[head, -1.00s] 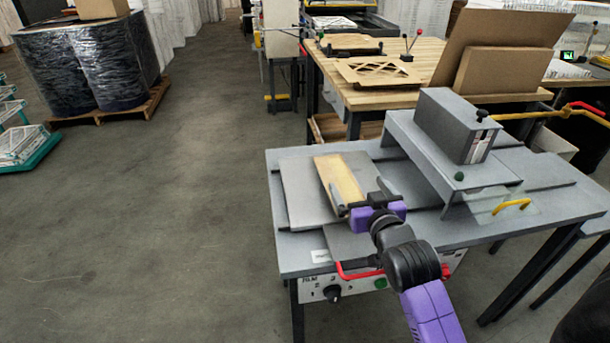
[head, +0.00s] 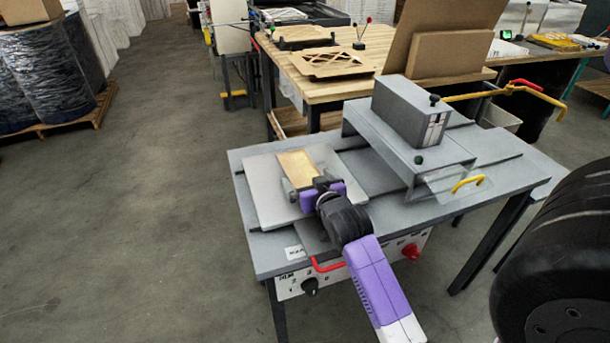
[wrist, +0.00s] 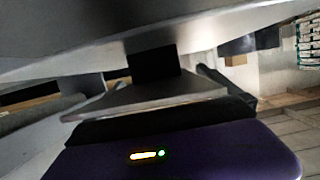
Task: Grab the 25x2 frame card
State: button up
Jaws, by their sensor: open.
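No readable 25x2 label shows, so I cannot tell for certain which piece is the frame card. A tan rectangular card (head: 297,163) lies on the light grey plate (head: 262,185) of the grey machine table. My gripper (head: 311,184) is open at the card's near end, one finger towards each side. Whether it touches the card cannot be told; the gripper hides that end. A brown card with lattice cut-outs (head: 322,61) lies flat on the wooden table behind. In the wrist view, my purple gripper body fills the bottom; the card is not clear there.
A grey raised housing with a box on top (head: 410,112) stands right of the plate. A clear guard with a yellow handle (head: 467,184) is at its front. A red bar (head: 327,266) and knobs line the table's front. Open floor (head: 130,220) lies left.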

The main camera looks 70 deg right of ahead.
jog(key=shift+w+d+f, duration=0.15)
jog(key=shift+w+d, duration=0.05)
jog(key=shift+d, duration=0.1)
jog(key=shift+c, duration=0.2)
jog(key=c, duration=1.2)
